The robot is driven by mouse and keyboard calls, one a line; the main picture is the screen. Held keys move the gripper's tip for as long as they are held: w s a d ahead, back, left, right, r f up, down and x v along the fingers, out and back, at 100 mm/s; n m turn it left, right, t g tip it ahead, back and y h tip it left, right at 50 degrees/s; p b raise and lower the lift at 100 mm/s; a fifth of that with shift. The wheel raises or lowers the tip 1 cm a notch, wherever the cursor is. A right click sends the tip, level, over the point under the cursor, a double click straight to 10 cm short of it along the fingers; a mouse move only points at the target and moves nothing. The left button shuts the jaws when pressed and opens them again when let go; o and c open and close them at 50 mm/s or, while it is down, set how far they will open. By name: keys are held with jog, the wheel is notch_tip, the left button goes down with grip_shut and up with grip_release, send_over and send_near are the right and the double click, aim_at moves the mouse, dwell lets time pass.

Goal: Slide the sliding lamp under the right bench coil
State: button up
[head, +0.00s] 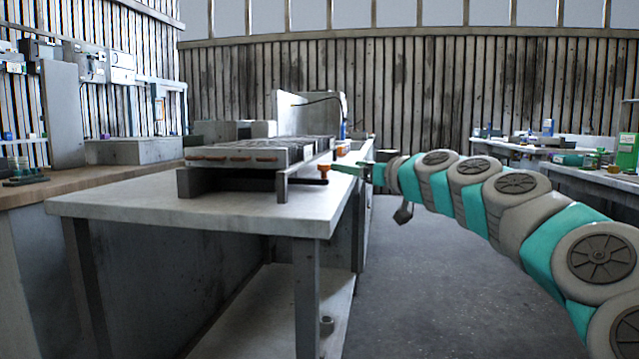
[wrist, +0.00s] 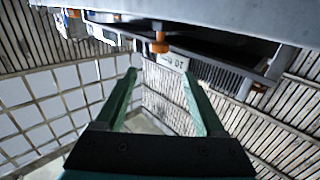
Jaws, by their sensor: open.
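An orange knob (head: 324,169) stands at the right end of the low grey unit (head: 240,154) on the bench. It also shows in the wrist view (wrist: 160,44), ahead of the fingertips and roughly between them in the picture. I cannot tell for sure that it belongs to the sliding lamp. The grey unit has orange-brown pieces along its front edge and a dark gap beneath; which part is the right bench coil is unclear. My gripper (head: 345,168) reaches in from the right, close to the knob. Its green fingers (wrist: 158,78) are apart with nothing between them.
The grey bench (head: 130,207) has a bare front surface. A second orange item (head: 341,150) sits farther back. A wooden-topped counter (head: 90,180) runs along the left, and a cluttered bench (head: 590,175) stands at the right. The floor (head: 430,300) between is open.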

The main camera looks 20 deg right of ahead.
aim_at(328, 167)
jog(key=shift+w+a+f, duration=0.2)
jog(key=shift+w+a, duration=0.05)
jog(key=shift+w, duration=1.2)
jog(key=shift+w+a+f, duration=0.2)
jog(key=shift+w+a, duration=0.1)
jog(key=shift+w, duration=1.1)
jog(key=shift+w+a+f, duration=0.2)
jog(key=shift+w+a, duration=0.05)
jog(key=shift+w, duration=1.2)
jog(key=shift+c, duration=0.4)
grip_shut()
